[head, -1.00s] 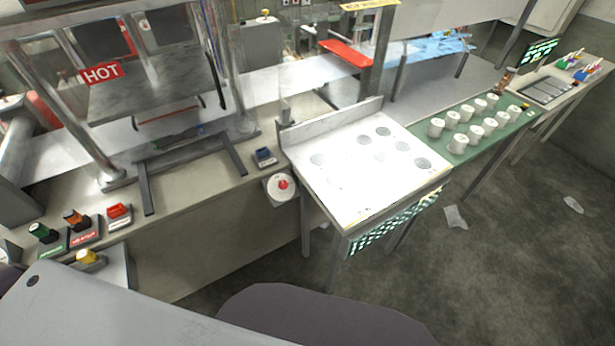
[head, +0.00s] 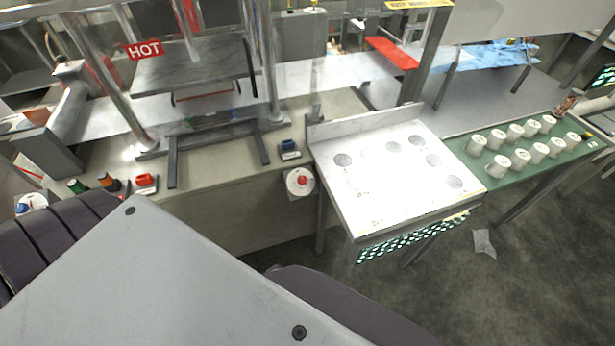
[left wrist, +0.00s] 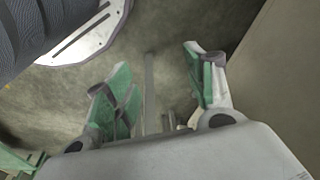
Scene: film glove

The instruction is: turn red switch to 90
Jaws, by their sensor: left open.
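The red switch (head: 301,180) is a red knob on a round white plate. It is mounted on the front side of the bench, just left of the white table with round holes, in the head view. The angle of the knob is too small to read. My left gripper (left wrist: 160,92) shows in the left wrist view with its green-padded fingers spread and nothing between them. It points at the grey floor, and the switch does not show in that view. Neither gripper shows in the head view, where my grey and dark body parts fill the bottom.
A blue switch (head: 289,147) sits on the bench above the red switch. A red rocker (head: 145,180) and other buttons are at left. A press with a HOT sign (head: 144,49) stands behind them. The white table (head: 395,180) and a green table with white cups (head: 500,166) are at right.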

